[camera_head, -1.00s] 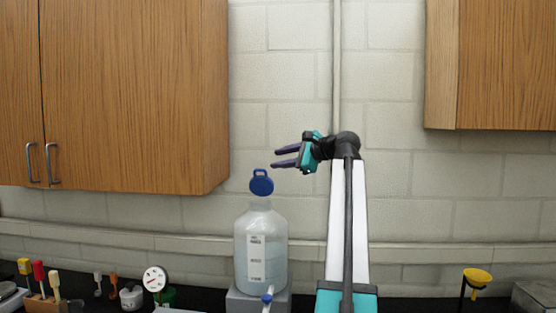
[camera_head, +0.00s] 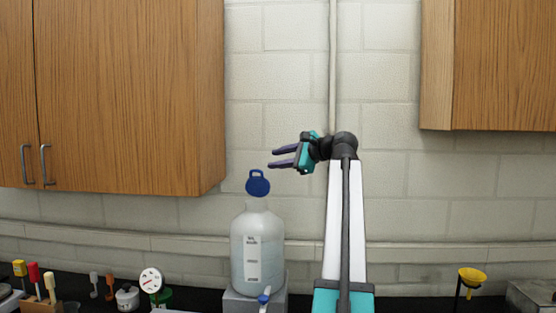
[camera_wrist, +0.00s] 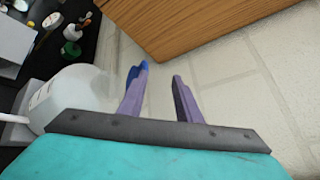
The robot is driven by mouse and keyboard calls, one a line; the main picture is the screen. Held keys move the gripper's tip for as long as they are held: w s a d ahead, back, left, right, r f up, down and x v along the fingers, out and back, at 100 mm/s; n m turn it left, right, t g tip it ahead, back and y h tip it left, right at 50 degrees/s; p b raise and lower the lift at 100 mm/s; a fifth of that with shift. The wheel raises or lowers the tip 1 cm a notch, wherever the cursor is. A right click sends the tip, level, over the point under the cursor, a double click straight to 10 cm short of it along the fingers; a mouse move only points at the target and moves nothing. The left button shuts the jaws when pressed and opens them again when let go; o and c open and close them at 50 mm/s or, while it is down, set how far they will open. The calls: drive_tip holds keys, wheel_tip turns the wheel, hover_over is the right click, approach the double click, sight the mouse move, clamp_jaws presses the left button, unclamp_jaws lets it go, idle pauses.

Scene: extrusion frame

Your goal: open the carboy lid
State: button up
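The carboy (camera_head: 257,250) is a translucent white bottle with a label, upright on a grey block at the counter. Its blue lid (camera_head: 258,183) is tilted up above the neck, its round face toward the head camera. My gripper (camera_head: 272,158) is open and empty, up and to the right of the lid, fingers pointing left. In the wrist view my gripper's fingers (camera_wrist: 160,72) are apart with nothing between them. The carboy's body (camera_wrist: 80,95) is at the left there, and a bit of blue (camera_wrist: 143,66), likely the lid, shows behind the left fingertip.
A wooden cabinet (camera_head: 120,95) hangs at the left and another (camera_head: 490,65) at the right. A blue-handled spigot (camera_head: 264,296) is at the carboy's front. A dial gauge (camera_head: 151,281) and several tools stand left on the black counter.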

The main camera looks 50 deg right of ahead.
drive_tip(key=b+v, duration=0.5)
drive_tip(key=v, duration=0.8)
drive_tip(key=shift+s, duration=0.4)
drive_tip(key=shift+r, duration=0.1)
